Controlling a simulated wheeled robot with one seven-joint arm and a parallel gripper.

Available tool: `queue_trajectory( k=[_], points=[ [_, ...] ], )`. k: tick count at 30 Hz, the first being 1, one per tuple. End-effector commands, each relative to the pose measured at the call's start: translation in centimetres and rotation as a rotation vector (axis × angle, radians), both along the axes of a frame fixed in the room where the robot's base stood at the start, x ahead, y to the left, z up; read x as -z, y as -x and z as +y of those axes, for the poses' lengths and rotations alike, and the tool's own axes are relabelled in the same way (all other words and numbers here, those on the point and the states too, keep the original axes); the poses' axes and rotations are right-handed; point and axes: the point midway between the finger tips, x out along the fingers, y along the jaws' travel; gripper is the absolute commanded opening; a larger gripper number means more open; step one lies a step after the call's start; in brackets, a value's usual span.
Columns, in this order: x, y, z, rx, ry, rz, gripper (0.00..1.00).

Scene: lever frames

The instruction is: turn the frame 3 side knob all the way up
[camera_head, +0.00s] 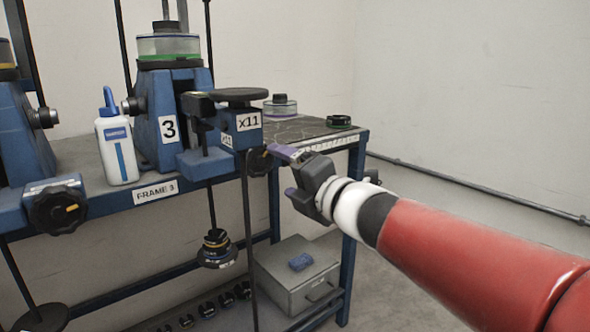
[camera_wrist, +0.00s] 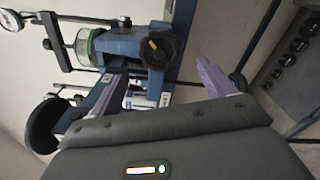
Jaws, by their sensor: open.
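Frame 3 is the blue stand (camera_head: 183,90) marked "3", with a clear, green-banded cylinder on top. A dark knob (camera_head: 260,160) sits at the right side of its front assembly, below the x11 label. In the wrist view a round black knob (camera_wrist: 157,50) with an orange mark appears beyond the fingers; it looks like the same knob. My gripper (camera_head: 288,172) is open and empty, just right of the dark knob, with its fingers pointing left. Its purple fingertips also show in the wrist view (camera_wrist: 160,78). I cannot tell whether a fingertip touches the knob.
Another black knob (camera_head: 58,208) with an orange mark is on the left frame. A white bottle (camera_head: 117,140) stands beside frame 3. A hanging weight (camera_head: 216,248) and a grey box (camera_head: 297,275) are below the bench. The floor at right is clear.

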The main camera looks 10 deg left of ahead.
Motion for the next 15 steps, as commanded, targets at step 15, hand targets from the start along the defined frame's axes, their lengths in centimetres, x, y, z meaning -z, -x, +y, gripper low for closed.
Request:
queue_trajectory(
  k=[15],
  points=[
    [0.0,-3.4,4.6,-0.008,0.016,-0.018,0.82]
  ],
)
